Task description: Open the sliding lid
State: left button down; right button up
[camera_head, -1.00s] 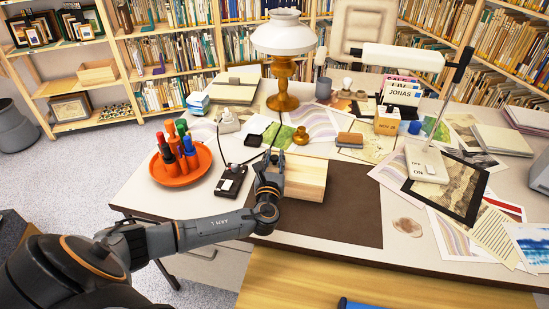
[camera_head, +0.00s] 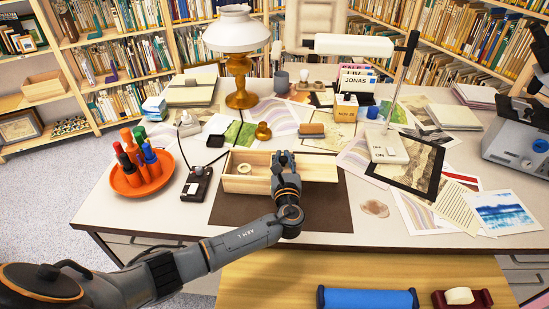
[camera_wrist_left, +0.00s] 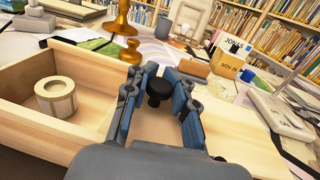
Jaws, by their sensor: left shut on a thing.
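The pale wooden box (camera_head: 243,186) lies on the dark desk mat. Its left part is uncovered, and a cream ring-shaped roll (camera_head: 244,168) lies inside; the roll shows larger in the left wrist view (camera_wrist_left: 56,103). The flat wooden lid (camera_head: 319,168) sticks out to the right past the box. My left gripper (camera_head: 284,159) is over the lid, pointing away from me. In the left wrist view its blue-padded fingers (camera_wrist_left: 160,86) are on either side of a dark round knob (camera_wrist_left: 158,91) on the lid, shut on it. My right gripper is not in view.
The dark mat (camera_head: 235,212) has bare room in front of the box. An orange tray of markers (camera_head: 130,184) and a black device (camera_head: 196,184) stand left. A brass stamp (camera_head: 263,132) and lamp (camera_head: 238,70) stand behind. Papers and a lamp base (camera_head: 387,147) lie right.

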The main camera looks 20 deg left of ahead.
pick_arm(q)
jog(key=shift+f, duration=0.1)
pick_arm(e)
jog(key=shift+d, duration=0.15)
pick_arm(q)
jog(key=c, duration=1.3)
grip_release()
jog(key=shift+o, duration=0.8)
jog(key=shift+s, duration=0.1)
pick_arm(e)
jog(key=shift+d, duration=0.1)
pick_arm(q)
jog(key=v, duration=1.2)
